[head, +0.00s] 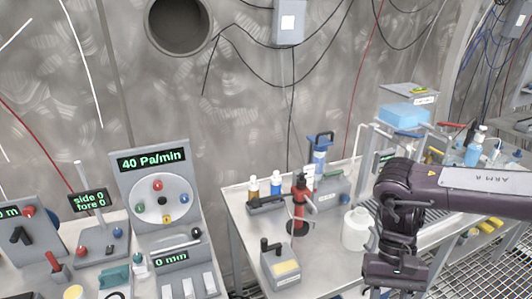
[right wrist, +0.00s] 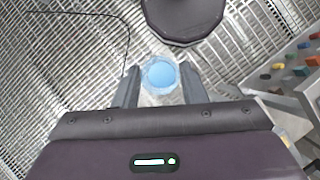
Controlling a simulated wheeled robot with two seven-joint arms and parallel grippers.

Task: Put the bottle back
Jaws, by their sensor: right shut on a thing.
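My right gripper (right wrist: 158,82) is shut on a bottle (right wrist: 160,74) with a round blue top and a pale, clear rim, seen from above between the two fingers in the right wrist view. Metal grating lies below it. In the head view my right gripper (head: 395,272) hangs at the bottom edge, in front of the steel bench; its fingertips and the held bottle are out of the picture. My left gripper is not in view.
Clear-bodied bottles (head: 474,150) stand further right. A control console (head: 158,200) stands left.

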